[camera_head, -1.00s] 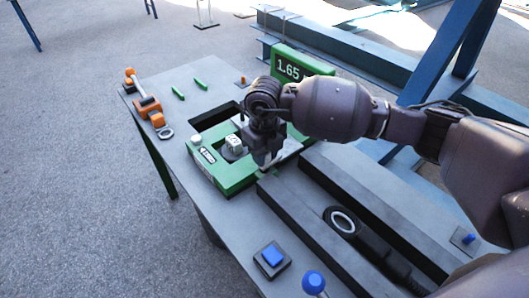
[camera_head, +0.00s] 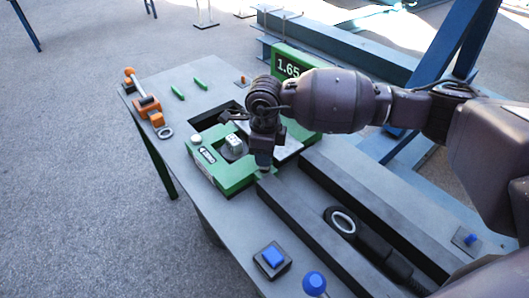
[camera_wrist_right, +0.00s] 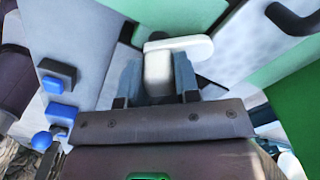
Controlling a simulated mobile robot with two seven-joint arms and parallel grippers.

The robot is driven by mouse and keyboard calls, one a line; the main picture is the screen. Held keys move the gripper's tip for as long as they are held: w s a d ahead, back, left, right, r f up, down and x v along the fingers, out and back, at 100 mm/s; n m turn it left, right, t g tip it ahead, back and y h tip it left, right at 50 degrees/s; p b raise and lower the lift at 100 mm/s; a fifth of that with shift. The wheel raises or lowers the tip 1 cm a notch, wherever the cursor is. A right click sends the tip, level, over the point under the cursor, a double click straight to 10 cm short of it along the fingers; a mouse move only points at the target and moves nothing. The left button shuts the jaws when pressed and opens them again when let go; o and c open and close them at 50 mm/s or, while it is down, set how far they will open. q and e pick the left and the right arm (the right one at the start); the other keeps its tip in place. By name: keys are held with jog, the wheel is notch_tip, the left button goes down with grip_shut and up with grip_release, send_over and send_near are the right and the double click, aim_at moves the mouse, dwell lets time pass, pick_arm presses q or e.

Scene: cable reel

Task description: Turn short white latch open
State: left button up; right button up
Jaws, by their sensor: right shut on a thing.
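The short white latch (camera_wrist_right: 175,60) shows in the right wrist view as a rounded white handle with an arm pointing right. My right gripper (camera_wrist_right: 158,82) has its two grey-blue fingers on either side of the latch's near end and is shut on it. In the head view my right gripper (camera_head: 264,160) points down at the right part of the green fixture (camera_head: 233,178), and the latch it holds is hidden there. My left gripper is not in view.
A white knobbed part (camera_head: 234,143) and a round white button (camera_head: 196,139) are on the fixture. A green display (camera_head: 288,65) stands behind my wrist. Grey rails (camera_head: 315,230), a blue button (camera_head: 272,256) and a blue ball knob (camera_head: 314,281) lie in front. Orange tools (camera_head: 150,105) lie at left.

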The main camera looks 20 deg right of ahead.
jog(key=n, duration=0.4)
jog(key=shift+n+b, duration=0.3)
jog(key=shift+b, duration=0.05)
jog(key=n+b, duration=0.1)
jog(key=n, duration=0.4)
jog(key=shift+n, duration=0.3)
jog(key=o, duration=0.9)
notch_tip(320, 180, up, 11)
jog(key=shift+f+p, duration=0.1)
jog(key=shift+p, duration=0.6)
